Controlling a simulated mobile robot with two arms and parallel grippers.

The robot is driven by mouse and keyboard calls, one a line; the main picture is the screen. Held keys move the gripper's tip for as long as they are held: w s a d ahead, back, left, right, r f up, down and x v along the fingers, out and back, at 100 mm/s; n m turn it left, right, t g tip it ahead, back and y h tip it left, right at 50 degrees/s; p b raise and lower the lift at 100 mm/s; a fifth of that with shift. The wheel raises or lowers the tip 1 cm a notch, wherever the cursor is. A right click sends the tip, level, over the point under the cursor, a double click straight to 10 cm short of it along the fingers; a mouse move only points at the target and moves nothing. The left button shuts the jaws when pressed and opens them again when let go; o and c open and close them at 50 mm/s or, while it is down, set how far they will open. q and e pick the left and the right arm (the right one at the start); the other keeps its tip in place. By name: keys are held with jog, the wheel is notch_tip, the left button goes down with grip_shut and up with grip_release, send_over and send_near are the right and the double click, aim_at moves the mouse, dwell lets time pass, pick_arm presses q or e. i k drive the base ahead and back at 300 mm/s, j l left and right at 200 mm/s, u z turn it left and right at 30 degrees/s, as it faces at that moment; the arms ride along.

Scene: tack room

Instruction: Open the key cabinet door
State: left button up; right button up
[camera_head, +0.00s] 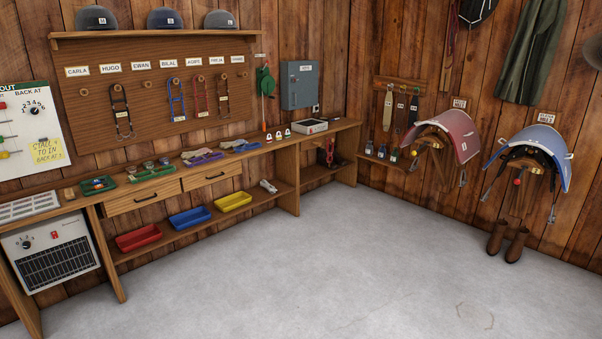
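The key cabinet (300,86) appears to be the grey-blue metal box on the back wall, right of the pegboard and above the right end of the bench. Its door looks shut. A small white label (305,68) is on its front, too small to read. A small dark item with a light face (315,109) is at its lower right corner; I cannot tell what it is. Neither of my grippers shows in the head view.
A wooden bench (338,127) runs below the cabinet, with a white-topped box (309,126) on it. A green item (265,82) hangs left of the cabinet. Saddles (452,132) hang on the right wall above boots (516,245). The grey floor (330,260) is clear.

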aim_at(304, 93)
jog(key=i, duration=2.95)
